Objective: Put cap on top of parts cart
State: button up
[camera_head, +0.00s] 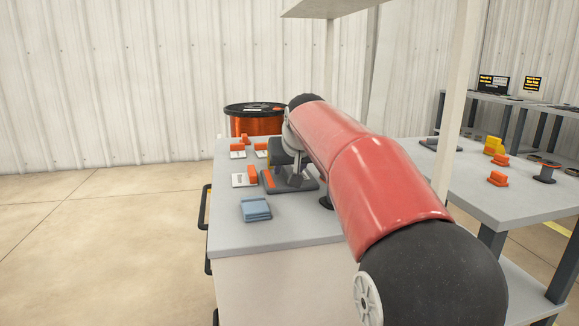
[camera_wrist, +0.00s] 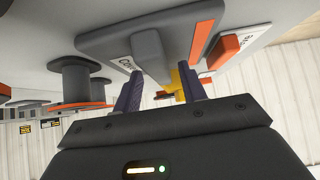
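The grey-topped cart (camera_head: 290,234) with dark side handles stands in the middle of the head view, and I take it for the parts cart. Nothing in view is clearly recognisable as the cap. My gripper (camera_wrist: 160,84) shows in the wrist view with its two dark fingers apart. A grey block on a dark base plate (camera_wrist: 105,28) with an orange strip and white label lies just beyond and between the fingertips; contact cannot be told. A yellow piece (camera_wrist: 180,82) shows near the right finger. In the head view, my red arm hides much of the gripper and cart top.
A blue folded stack (camera_head: 256,209) lies at the cart's front left. Several orange pieces on white cards lie behind it. A large copper wire spool (camera_head: 256,121) stands behind the cart. A right-hand table (camera_head: 470,185) holds yellow and orange pieces. A pale post (camera_head: 458,100) rises beside my arm.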

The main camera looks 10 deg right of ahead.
jog(key=shift+s+r, duration=0.15)
jog(key=shift+r, duration=0.15)
jog(key=p+v, duration=0.1)
jog(key=v, duration=1)
jog(key=shift+s+r, duration=0.15)
jog(key=shift+s, duration=0.05)
jog(key=shift+s, duration=0.1)
jog(key=s+f+g+p, duration=0.1)
jog(key=s+f+p, duration=0.2)
jog(key=s+f, duration=0.7)
jog(key=s+f+g+p, duration=0.2)
jog(key=s+f, duration=0.8)
jog(key=s, duration=0.8)
jog(key=shift+p, duration=0.45)
